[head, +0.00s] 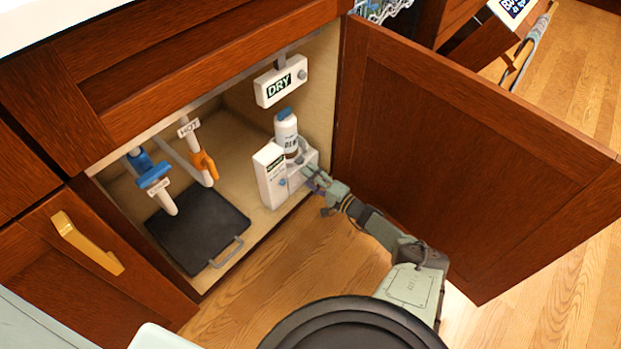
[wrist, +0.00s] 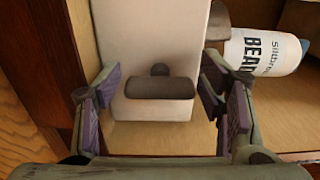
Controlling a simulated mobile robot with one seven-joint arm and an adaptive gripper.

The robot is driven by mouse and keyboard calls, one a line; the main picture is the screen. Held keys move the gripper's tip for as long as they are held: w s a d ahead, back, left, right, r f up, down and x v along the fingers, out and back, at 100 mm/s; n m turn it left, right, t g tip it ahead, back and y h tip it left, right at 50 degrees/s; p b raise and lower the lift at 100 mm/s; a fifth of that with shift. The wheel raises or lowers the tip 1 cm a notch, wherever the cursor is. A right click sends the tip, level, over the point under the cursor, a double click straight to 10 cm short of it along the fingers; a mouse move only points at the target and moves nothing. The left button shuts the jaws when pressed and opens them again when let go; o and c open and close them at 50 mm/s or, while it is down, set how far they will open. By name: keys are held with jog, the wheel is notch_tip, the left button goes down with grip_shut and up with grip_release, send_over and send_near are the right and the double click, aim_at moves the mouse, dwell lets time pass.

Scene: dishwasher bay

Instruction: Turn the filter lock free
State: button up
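My gripper (head: 318,181) is at the unit's right side. In the wrist view my gripper (wrist: 163,95) is open, one finger on each side of the knob, with gaps on both sides. The head view does not show the knob clearly.
A white bottle with a blue cap (head: 286,132) stands beside the unit, also in the wrist view (wrist: 262,52). A DRY box (head: 280,82) hangs above. Left are an orange-handled pipe (head: 205,165), a blue-handled pipe (head: 154,178) and a black tray (head: 198,232). The open door (head: 470,150) flanks my arm.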

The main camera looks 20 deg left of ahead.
jog(key=shift+o, duration=0.5)
jog(key=v, duration=0.7)
jog(key=shift+d, duration=0.2)
jog(key=shift+r, duration=0.1)
